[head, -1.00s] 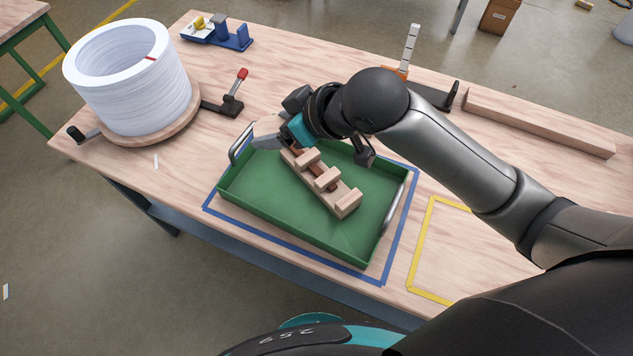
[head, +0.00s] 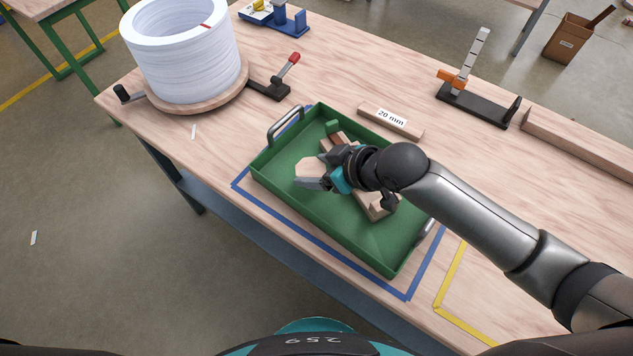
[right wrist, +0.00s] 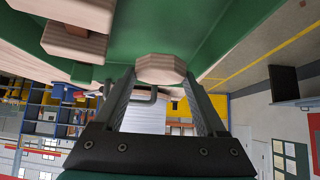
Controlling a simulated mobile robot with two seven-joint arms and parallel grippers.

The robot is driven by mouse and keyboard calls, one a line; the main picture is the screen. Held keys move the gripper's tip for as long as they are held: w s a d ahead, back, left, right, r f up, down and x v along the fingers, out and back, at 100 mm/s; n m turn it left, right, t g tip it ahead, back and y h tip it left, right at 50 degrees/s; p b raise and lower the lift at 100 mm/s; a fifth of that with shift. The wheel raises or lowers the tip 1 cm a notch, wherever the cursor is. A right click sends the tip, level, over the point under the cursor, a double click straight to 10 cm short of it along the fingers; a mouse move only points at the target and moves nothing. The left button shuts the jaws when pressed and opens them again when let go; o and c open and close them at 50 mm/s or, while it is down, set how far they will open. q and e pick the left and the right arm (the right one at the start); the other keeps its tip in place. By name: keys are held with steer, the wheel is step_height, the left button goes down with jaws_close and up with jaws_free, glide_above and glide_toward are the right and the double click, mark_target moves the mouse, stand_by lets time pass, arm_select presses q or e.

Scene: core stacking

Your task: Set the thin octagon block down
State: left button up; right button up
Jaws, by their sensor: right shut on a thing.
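The thin octagon block (head: 309,168) is pale wood and sits between the fingertips of my right gripper (head: 312,178), over the green tray (head: 395,258). In the right wrist view the octagon block (right wrist: 161,69) shows between the two fingers (right wrist: 162,88), which are shut on it. I cannot tell whether the block touches the tray floor. A wooden rack with crosspieces (head: 377,207) lies in the tray beside my gripper, partly hidden by the gripper and wrist. My left gripper is not in view.
Blue tape surrounds the tray. A bar marked 20 mm (head: 391,121) lies behind it. A white ring stack (head: 185,55) on a round wooden base stands at the left. A black stand with an upright scale (head: 475,104) is at the back right. Yellow tape (head: 452,273) marks bare table at the right.

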step_height(320, 180, down, 4)
steer(key=shift+f+b, duration=0.25)
steer(key=shift+b, duration=0.5)
steer(key=shift+r, duration=0.1)
steer(key=o, duration=1.3)
steer(key=shift+s+d+r, duration=0.15)
steer(key=shift+d+r, duration=0.05)
steer(key=shift+p+v, duration=1.9)
steer(key=shift+v, duration=3.8)
